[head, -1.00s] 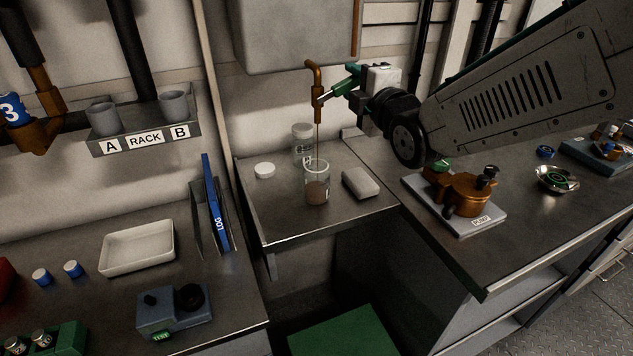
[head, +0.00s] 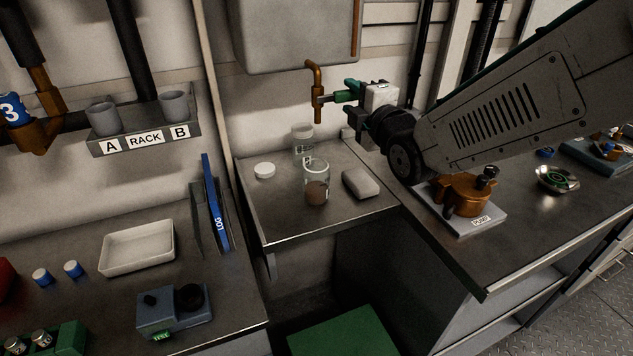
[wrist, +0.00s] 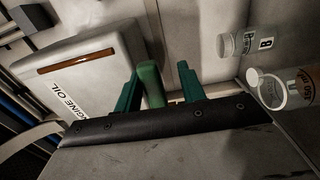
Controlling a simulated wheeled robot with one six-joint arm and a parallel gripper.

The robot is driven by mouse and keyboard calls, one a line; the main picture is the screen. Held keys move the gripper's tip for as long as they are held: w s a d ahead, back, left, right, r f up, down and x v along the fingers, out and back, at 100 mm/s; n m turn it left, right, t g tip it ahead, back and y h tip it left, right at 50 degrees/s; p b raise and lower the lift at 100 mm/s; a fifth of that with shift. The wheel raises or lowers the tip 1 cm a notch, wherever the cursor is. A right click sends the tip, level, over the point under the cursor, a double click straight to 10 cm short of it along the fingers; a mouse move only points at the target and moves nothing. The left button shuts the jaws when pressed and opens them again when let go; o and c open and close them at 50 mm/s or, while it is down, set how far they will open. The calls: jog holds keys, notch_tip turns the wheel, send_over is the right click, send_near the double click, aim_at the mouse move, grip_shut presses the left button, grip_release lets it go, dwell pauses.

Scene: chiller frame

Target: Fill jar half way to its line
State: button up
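The clear glass jar (head: 316,172) stands upright on the small metal shelf below the tap (head: 318,92). Brown liquid (head: 317,191) fills its lower part, to roughly half its height. No stream falls from the spout. My gripper (head: 346,92) is at the tap's green handle. In the wrist view my green fingers (wrist: 158,88) stand apart on either side of the green handle (wrist: 151,84), with a gap on the right side.
A tank marked engine oil (wrist: 90,75) hangs above. A lidded container marked B (head: 302,133) stands behind the jar. A white lid (head: 264,170) lies left of the jar and a pale block (head: 361,184) right. An orange-brown pump (head: 466,196) sits on the right bench.

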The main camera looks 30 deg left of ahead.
jog(key=shift+d, duration=0.1)
jog(key=r+v, duration=0.1)
jog(key=v, duration=0.8)
dwell(0.6)
notch_tip(320, 180, down, 7)
jog(key=d+m+g+h, duration=0.2)
jog(key=m+h, duration=0.2)
jog(key=m, duration=0.1)
jog(key=s+d+f+m+g+h, duration=0.2)
jog(key=d+f+m+h, duration=0.15)
jog(key=d, duration=0.25)
jog(key=s+d+f+m+g+h, duration=0.1)
jog(key=s+d+f+m+h, duration=0.1)
jog(key=d+m, duration=0.3)
jog(key=s+d+r+m+g+h, duration=0.2)
jog(key=s+d+m, duration=0.5)
jog(key=d, duration=0.7)
jog(key=s+d+r+m+g+h, duration=0.2)
jog(key=s+d+m, duration=0.5)
jog(key=s+d, duration=0.5)
notch_tip(320, 180, up, 3)
jog(key=shift+s+d+f+g, duration=0.15)
jog(key=shift+d+g, duration=0.45)
jog(key=shift+d, duration=0.5)
jog(key=shift+a+m, duration=0.1)
jog(key=shift+m, duration=0.15)
